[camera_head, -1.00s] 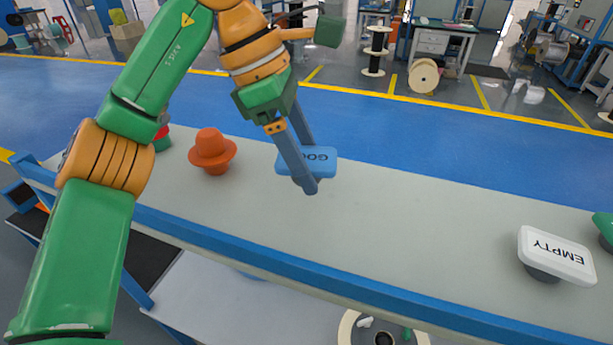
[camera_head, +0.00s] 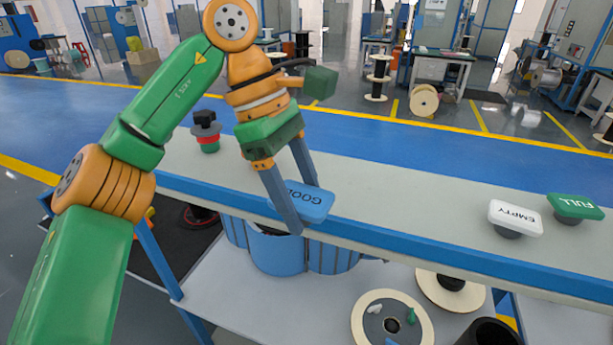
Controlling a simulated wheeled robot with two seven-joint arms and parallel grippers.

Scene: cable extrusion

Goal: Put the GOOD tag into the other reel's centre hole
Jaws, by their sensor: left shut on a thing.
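The GOOD tag (camera_head: 312,203) is a blue plate with dark lettering, tilted. My left gripper (camera_head: 291,210) is shut on it and holds it over the front edge of the bench. A pale reel with a grey middle (camera_head: 372,323) lies on the lower shelf, to the right of and below the gripper. Its dark centre hole shows, with a small white piece and a small green piece on it. A second pale reel (camera_head: 435,288) lies behind it, its middle dark and partly hidden by the bench. My right gripper is not in view.
A white EMPTY tag (camera_head: 516,217) and a green FULL tag (camera_head: 576,207) stand at the bench's right. A black, red and green knob (camera_head: 207,136) stands at its left. Blue containers (camera_head: 278,254) sit below the bench edge. A black cylinder (camera_head: 488,333) stands at the lower right.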

